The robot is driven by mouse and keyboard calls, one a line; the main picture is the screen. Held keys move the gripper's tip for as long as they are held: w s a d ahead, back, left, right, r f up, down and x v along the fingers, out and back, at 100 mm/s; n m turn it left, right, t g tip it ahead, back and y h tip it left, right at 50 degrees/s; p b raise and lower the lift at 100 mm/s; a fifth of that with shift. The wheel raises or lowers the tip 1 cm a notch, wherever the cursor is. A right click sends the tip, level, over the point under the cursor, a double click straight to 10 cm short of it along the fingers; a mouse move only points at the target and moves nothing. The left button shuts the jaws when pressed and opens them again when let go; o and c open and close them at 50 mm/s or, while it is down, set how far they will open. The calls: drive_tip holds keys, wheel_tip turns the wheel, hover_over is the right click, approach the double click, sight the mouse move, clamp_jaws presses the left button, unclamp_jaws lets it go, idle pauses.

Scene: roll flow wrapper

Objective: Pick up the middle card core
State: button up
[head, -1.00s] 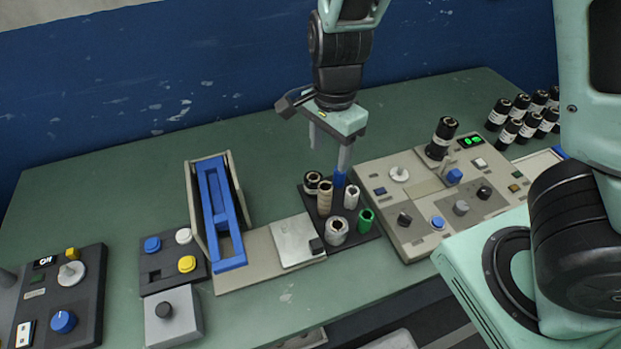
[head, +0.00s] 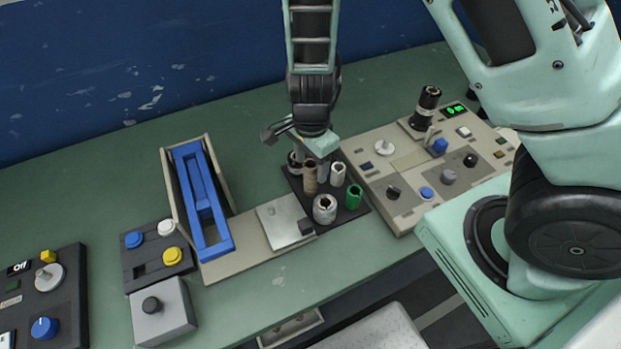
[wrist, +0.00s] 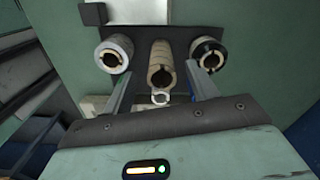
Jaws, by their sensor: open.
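The tan card core (head: 310,180) stands on a small black tray (head: 348,213) among other rolls. In the wrist view, the card core (wrist: 160,66) shows in the middle, between my two fingers. My gripper (wrist: 161,70) is open, with one finger on either side of the core and no clear contact. In the head view my gripper (head: 313,163) is low over the back of the tray, and its fingertips are partly hidden by the cores.
A control panel (head: 400,215) lies right of the tray; a blue-railed holder (head: 218,240) stands left.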

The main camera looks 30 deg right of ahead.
sight(311, 179)
wheel_tip(311, 179, down, 5)
drive_tip(key=shift+w+r, duration=0.1)
drive_tip(key=shift+r, duration=0.1)
drive_tip(key=shift+a, duration=0.1)
drive_tip(key=c, duration=1.1)
drive_tip(key=shift+o, duration=0.2)
